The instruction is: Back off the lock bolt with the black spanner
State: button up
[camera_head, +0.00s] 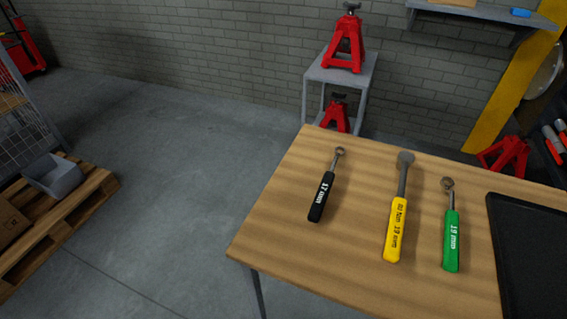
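The black spanner (321,197) lies on the wooden table (272,229), leftmost of three tools. Its handle is marked 17 mm and its metal ring end points away, toward the back edge. The yellow-handled tool (396,228) lies to its right, with a round metal head and lettering that includes 19 mm. The green spanner (451,240) lies farther right, marked 19 mm. No lock bolt shows in this view. My gripper is not in view.
A black tray (528,250) covers the table's right end. Behind the table stand a grey stand (313,77) with red jacks (344,47) and a yellow post (510,90). A pallet (62,215) with a grey bin (55,176) stands at left. Floor between pallet and table is clear.

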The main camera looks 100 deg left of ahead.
aim_at(314, 214)
jog(key=u, duration=1.9)
jog(key=z, duration=0.75)
jog(key=l+z, duration=0.15)
jog(key=z, duration=0.25)
jog(key=i+l+z, duration=0.1)
jog(key=z, duration=0.3)
jog(key=i+l+z, duration=0.1)
jog(key=z, duration=0.3)
jog(key=i+l+z, duration=0.1)
jog(key=z, duration=0.3)
jog(key=i+l, duration=0.15)
